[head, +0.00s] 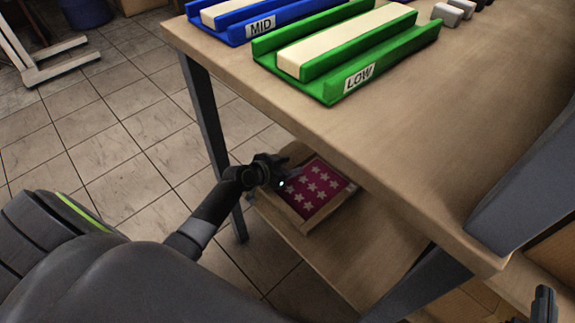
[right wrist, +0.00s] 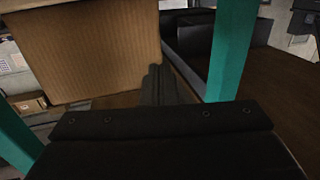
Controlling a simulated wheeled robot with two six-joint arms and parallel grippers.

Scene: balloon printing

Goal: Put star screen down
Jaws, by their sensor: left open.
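The star screen is a wooden frame (head: 318,220) around a magenta panel with pale stars (head: 312,186). It lies on the lower shelf (head: 330,265) under the table, seen in the head view. My left gripper (head: 284,180) is open at the screen's left side, over the edge of the frame. It hides part of that edge, and I cannot tell whether it touches. My right gripper (head: 543,303) is at the lower right corner of the head view, away from the screen. In the right wrist view its fingers (right wrist: 158,84) are together with nothing visible between them.
The wooden table top (head: 400,130) overhangs the shelf. A green LOW tray (head: 335,85) and a blue MID tray (head: 236,33) stand on it. A dark table leg (head: 205,110) is near my left arm. A cardboard box (right wrist: 85,48) is close ahead in the right wrist view.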

